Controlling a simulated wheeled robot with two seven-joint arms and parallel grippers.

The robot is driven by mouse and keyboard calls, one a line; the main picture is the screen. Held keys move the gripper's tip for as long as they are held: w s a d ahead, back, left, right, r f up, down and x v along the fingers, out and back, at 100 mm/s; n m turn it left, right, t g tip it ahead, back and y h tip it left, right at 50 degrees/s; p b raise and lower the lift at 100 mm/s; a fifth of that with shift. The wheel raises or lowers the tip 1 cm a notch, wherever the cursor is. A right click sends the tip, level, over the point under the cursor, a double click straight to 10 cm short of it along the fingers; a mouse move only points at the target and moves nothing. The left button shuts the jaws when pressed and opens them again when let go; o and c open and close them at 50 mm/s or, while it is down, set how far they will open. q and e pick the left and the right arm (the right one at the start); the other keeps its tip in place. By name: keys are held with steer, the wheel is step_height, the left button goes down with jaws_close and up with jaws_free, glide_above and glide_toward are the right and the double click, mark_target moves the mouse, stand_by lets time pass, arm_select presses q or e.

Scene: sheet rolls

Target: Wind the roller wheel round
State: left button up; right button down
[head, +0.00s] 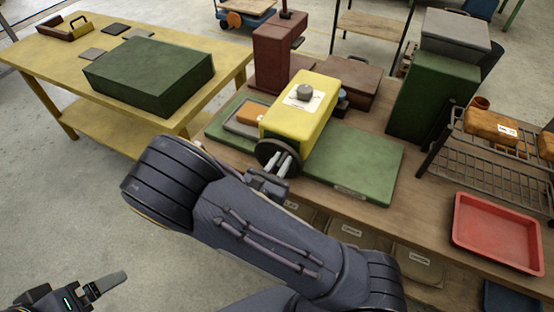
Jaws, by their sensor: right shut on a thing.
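The roller machine is a yellow box (302,98) on a green base plate (352,160) on the wooden workbench. Its dark round roller wheel (266,152) is on the near end of the yellow box. My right gripper (284,163) is at the front of the wheel, with its pale fingers against it, shut on it. The fingers and wrist hide part of the wheel's lower right side. My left gripper (112,283) is low at the left, over the floor and far from the machine. Its fingers overlap in this view, so its opening is unclear.
A red tray (497,232) and a wire rack (490,165) stand at the right of the bench. A dark red machine (276,58) and a green box (432,95) stand behind. A yellow table (55,75) with a green block (150,75) is at the left.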

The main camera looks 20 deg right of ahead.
steer(key=shift+w+a+r+p, duration=0.15)
steer(key=shift+w+a+p, duration=0.25)
steer(key=shift+w+a, duration=0.7)
steer(key=shift+c, duration=1)
jaws_free()
steer(key=shift+d, duration=0.15)
steer(key=v, duration=0.9)
steer(key=shift+r, duration=0.15)
